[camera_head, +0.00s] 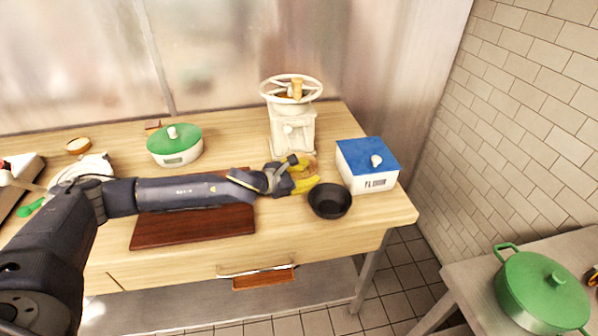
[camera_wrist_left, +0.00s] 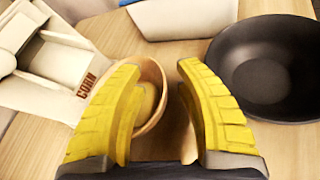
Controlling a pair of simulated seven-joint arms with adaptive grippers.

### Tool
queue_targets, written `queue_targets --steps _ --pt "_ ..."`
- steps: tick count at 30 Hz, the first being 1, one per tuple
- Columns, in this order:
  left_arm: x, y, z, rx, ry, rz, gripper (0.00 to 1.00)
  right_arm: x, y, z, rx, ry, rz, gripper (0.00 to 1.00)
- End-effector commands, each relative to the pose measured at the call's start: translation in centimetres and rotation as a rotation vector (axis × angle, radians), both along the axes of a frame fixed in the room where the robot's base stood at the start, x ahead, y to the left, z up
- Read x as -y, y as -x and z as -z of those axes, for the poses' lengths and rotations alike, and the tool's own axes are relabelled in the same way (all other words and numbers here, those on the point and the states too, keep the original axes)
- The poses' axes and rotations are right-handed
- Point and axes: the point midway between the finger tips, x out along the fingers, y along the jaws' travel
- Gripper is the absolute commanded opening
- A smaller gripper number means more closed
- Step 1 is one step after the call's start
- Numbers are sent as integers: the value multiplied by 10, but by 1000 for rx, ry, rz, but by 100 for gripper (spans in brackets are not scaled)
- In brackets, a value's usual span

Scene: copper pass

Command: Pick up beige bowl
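The beige bowl (camera_wrist_left: 160,84) sits on the wooden table, and my left gripper (camera_wrist_left: 157,70) is over it. In the left wrist view its right wall shows in the gap between my two yellow fingers. The left finger overlaps the bowl and hides part of it; the right finger is beyond its right rim. The fingers are apart, and I cannot tell whether either touches the bowl. In the head view the left gripper (camera_head: 304,175) hides most of the bowl. My right gripper is not in view.
A black bowl (camera_head: 330,203) is close to the right of the gripper. A blue-lidded white box (camera_head: 368,184) and a white grinder (camera_head: 292,134) stand behind. A green-lidded pot (camera_head: 175,157) and a small tan bowl (camera_head: 78,146) are left. A brown board (camera_head: 190,228) lies in front.

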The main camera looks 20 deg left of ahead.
Motion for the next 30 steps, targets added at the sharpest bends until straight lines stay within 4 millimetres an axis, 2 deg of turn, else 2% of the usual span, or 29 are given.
queue_targets --steps 6,15,24,30 --pt "9 -12 6 -1 2 1 34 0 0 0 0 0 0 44" --pt "9 -13 7 -1 1 1 35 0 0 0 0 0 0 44" --pt "9 -13 7 -1 1 1 1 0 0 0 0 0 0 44" --pt "9 -13 7 0 0 1 0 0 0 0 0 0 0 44"
